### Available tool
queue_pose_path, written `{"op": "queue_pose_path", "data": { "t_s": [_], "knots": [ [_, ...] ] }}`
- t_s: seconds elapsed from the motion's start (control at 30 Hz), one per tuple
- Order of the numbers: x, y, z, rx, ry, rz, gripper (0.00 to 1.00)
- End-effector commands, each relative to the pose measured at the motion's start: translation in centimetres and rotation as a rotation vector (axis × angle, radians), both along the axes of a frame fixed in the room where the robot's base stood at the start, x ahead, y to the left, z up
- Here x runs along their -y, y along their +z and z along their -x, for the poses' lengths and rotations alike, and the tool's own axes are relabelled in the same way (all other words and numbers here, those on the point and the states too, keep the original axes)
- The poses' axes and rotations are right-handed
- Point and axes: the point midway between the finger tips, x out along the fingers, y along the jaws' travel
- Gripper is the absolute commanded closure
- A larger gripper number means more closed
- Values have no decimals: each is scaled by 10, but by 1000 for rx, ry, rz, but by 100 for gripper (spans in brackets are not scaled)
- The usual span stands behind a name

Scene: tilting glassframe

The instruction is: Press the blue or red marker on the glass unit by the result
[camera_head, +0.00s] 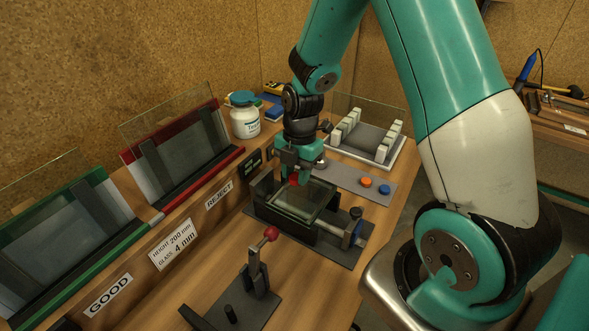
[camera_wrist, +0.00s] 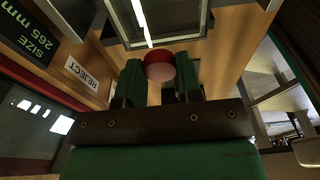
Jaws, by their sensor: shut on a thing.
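My gripper (camera_head: 294,178) hangs over the glass unit and is shut on a red marker (camera_head: 293,181). In the wrist view the marker (camera_wrist: 160,66) shows as a red-rimmed disc with a pale face between the two green fingers. The glass unit (camera_head: 304,201) lies in a dark frame on a black base. Its edge also shows at the top of the wrist view (camera_wrist: 166,36). I cannot tell whether the marker touches the glass. A blue marker (camera_head: 384,189) and an orange one (camera_head: 366,182) sit on a grey plate to the right.
A lever with a red knob (camera_head: 270,233) stands in front of the frame. A green GOOD rack (camera_head: 75,243) and a red REJECT rack (camera_head: 181,152) stand left, each holding glass. A display reads SIZE 265 mm (camera_wrist: 32,32). A white jar (camera_head: 245,121) stands behind.

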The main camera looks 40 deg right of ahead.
Motion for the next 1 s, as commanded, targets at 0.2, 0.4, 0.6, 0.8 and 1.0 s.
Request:
{"op": "queue_pose_path", "data": {
  "t_s": [0.2, 0.4, 0.6, 0.8, 1.0],
  "knots": [
    [2, -6, 0, -1, -3, -3, 89],
    [2, -22, 0, -2, -4, -3, 89],
    [2, -43, 0, -1, -4, -3, 89],
    [2, -61, 0, -1, -4, -3, 89],
    [2, -68, 0, -1, -3, -3, 89]
  ]
}}
